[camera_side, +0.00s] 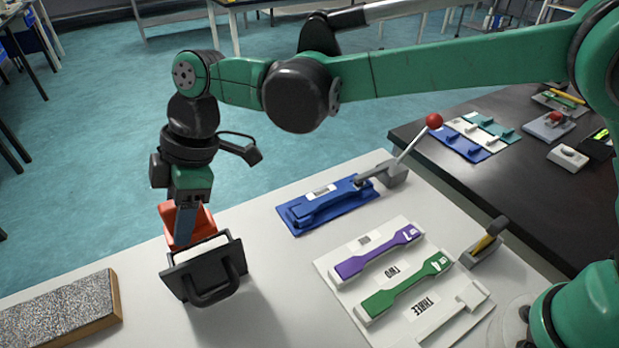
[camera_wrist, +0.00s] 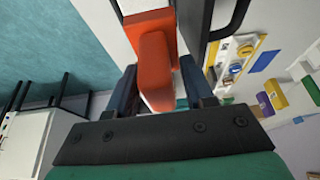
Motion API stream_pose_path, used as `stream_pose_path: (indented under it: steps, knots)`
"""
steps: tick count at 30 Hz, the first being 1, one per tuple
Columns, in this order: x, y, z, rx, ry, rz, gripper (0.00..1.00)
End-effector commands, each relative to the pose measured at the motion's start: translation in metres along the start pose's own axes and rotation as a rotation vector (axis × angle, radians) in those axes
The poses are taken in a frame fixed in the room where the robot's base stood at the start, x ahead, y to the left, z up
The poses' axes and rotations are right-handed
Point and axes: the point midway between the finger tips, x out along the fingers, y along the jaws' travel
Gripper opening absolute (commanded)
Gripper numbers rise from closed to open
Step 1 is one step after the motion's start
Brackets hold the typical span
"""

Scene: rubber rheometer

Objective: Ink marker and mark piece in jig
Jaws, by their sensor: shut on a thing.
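My gripper (camera_side: 186,225) points down at the left of the white table and is shut on a red-orange marker (camera_side: 200,228), which shows between the fingers in the wrist view (camera_wrist: 157,65). The marker stands at a black box (camera_side: 205,278) with a handle and a whitish inner part; the marker's lower end is hidden behind it. A blue jig (camera_side: 290,216) holds a blue dumbbell-shaped piece (camera_side: 330,205). A grey clamp (camera_side: 390,173) with a red-knobbed lever stands at its right end; the lever is raised.
A wood-edged speckled block (camera_side: 60,315) lies left. The dark bench (camera_side: 470,180) carries several small items.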

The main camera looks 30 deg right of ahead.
Motion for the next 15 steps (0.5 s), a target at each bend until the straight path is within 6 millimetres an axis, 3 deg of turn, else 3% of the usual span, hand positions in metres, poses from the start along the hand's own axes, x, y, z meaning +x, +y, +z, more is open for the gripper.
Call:
stream_pose_path:
  steps: [15]
  knots:
    - [0.04,0.001,0.017,0.002,0.0,0.001,0.13]
